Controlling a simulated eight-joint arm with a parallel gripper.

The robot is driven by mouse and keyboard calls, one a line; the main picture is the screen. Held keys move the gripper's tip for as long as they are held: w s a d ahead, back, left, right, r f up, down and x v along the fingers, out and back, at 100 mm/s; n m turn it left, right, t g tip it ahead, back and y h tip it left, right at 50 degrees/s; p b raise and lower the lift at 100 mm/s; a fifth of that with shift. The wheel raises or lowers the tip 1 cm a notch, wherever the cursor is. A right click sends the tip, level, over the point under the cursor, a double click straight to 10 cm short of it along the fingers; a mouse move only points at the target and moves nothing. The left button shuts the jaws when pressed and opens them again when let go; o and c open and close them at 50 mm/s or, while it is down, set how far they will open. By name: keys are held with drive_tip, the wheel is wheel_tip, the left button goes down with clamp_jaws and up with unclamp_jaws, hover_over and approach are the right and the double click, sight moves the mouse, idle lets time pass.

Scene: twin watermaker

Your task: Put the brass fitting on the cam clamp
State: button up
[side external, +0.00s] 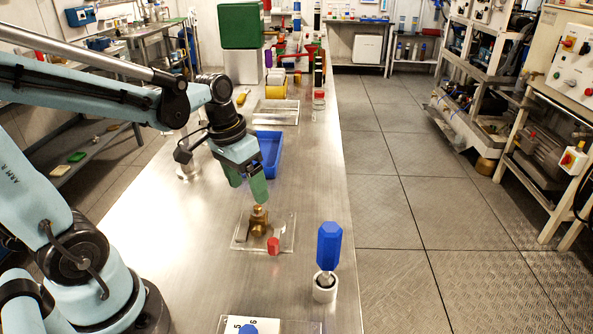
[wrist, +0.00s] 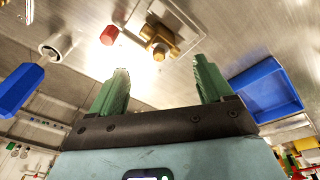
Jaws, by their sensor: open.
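The brass fitting (side external: 258,222) stands on a clear flat plate (side external: 241,243) on the bench; it also shows in the wrist view (wrist: 160,40), beyond my fingertips. A red cylindrical piece (side external: 273,245) is at the plate's near edge and shows in the wrist view (wrist: 109,35). I cannot tell for sure which part is the cam clamp; the red piece may be its knob. My gripper (side external: 248,188) is open with green fingers, above and slightly left of the fitting, apart from it. In the wrist view my gripper (wrist: 158,63) has nothing between its fingers.
A blue-handled tool (side external: 329,243) stands upright in a white round holder (side external: 325,290) at the right bench edge. A blue tray (side external: 270,150) lies behind the gripper. A numbered plate (side external: 285,327) is at the front. Bench between these is clear.

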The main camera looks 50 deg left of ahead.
drive_tip(key=s+d+r+t, duration=0.1)
drive_tip(key=d+r+t, duration=0.2)
drive_tip(key=d+t, duration=0.2)
drive_tip(key=shift+m+y, duration=0.4)
idle(0.3)
